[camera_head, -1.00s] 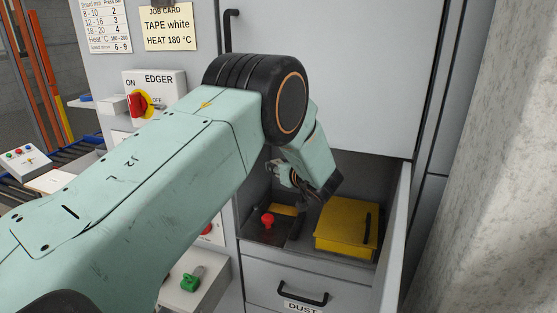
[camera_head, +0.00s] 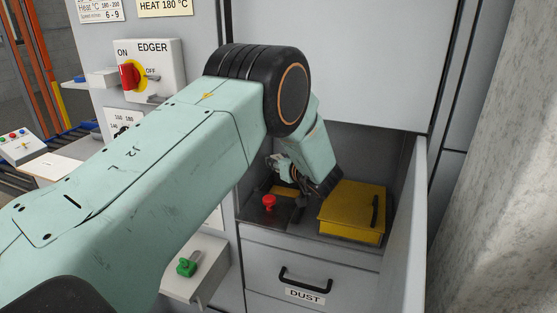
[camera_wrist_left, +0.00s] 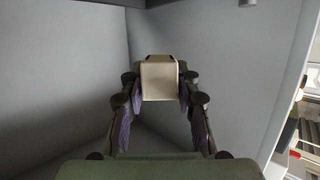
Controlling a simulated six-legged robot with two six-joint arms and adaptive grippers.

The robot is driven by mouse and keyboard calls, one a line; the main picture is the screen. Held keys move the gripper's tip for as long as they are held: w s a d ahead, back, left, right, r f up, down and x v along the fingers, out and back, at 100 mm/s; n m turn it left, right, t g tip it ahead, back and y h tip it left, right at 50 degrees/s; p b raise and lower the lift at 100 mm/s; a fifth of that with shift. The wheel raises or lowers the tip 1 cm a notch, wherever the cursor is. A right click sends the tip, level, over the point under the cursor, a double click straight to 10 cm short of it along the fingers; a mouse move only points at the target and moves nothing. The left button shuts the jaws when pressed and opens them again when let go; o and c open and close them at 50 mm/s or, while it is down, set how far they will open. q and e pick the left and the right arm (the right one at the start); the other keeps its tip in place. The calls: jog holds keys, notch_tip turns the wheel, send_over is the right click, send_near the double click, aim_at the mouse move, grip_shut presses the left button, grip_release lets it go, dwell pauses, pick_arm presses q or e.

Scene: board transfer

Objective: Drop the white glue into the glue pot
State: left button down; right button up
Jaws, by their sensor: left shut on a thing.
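My left gripper (camera_head: 283,168) is inside the open cabinet compartment, partly hidden behind my wrist in the head view. In the left wrist view, the gripper (camera_wrist_left: 160,92) is shut on a cream-white block (camera_wrist_left: 160,80), which shows between its two fingers. This block looks like the white glue. A yellow box (camera_head: 350,212) with a black handle stands to the right of the gripper. A red knob (camera_head: 269,202) stands on a dark surface below the gripper. I cannot tell which of these belongs to the glue pot. My right gripper is not in view.
The compartment's right side panel (camera_head: 402,240) stands close to the yellow box. A drawer marked DUST (camera_head: 304,294) is below. The edger panel (camera_head: 147,70) with a red switch is at the left. A green knob (camera_head: 186,267) sits on a box at the lower left.

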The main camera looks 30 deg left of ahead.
pick_arm(q)
jog(key=shift+s+d, duration=0.2)
jog(key=c, duration=1.4)
grip_release()
jog(key=shift+a, duration=0.15)
jog(key=shift+o, duration=1)
jog(key=shift+w+a+f, duration=0.1)
jog(key=shift+f, duration=0.05)
jog(key=shift+o, duration=1.4)
jog(key=shift+w, duration=0.1)
jog(key=shift+d, duration=0.25)
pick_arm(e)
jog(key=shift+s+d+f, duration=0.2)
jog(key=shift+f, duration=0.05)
pick_arm(q)
jog(key=shift+s, duration=0.2)
